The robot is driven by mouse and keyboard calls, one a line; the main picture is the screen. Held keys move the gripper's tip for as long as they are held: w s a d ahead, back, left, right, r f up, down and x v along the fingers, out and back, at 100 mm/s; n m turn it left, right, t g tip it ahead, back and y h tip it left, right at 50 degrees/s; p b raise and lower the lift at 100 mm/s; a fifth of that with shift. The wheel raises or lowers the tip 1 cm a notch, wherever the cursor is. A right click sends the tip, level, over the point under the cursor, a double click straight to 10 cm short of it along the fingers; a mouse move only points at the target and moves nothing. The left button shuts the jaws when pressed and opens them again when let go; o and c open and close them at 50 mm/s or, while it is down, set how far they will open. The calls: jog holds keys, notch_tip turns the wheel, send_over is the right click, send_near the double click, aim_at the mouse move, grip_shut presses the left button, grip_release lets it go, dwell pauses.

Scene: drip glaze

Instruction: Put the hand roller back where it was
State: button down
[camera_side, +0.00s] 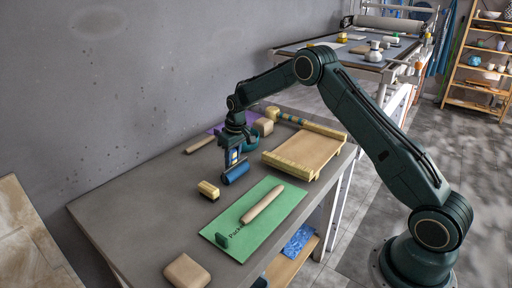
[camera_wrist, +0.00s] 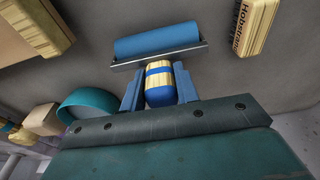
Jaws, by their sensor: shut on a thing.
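The hand roller (camera_side: 236,173) has a blue cylinder and a wood handle with blue bands. In the wrist view its blue cylinder (camera_wrist: 157,40) sits in a metal frame beyond the fingers. My gripper (camera_wrist: 160,90) is shut on the handle, one blue finger on each side. In the side view my gripper (camera_side: 233,155) points down over the grey table, with the roller at its fingertips. I cannot tell whether the roller touches the table.
A green mat (camera_side: 222,224) with a tan rolling pin (camera_side: 262,204) lies in front. A wooden brush (camera_side: 208,190) lies to the left, a framed tray (camera_side: 270,158) to the right. A teal bowl (camera_wrist: 85,104) and blocks stand behind. The table's left part is clear.

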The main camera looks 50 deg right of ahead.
aim_at(237, 168)
jog(key=shift+f, duration=0.4)
jog(key=shift+s+f, duration=0.2)
jog(key=shift+f, duration=0.2)
jog(key=c, duration=1.1)
grip_release()
jog(key=shift+o, duration=0.2)
jog(key=shift+a, duration=0.2)
jog(key=shift+r, duration=0.55)
notch_tip(237, 168, up, 12)
jog(key=s, duration=0.1)
jog(key=shift+s+d+r, duration=0.2)
jog(key=shift+s, duration=0.05)
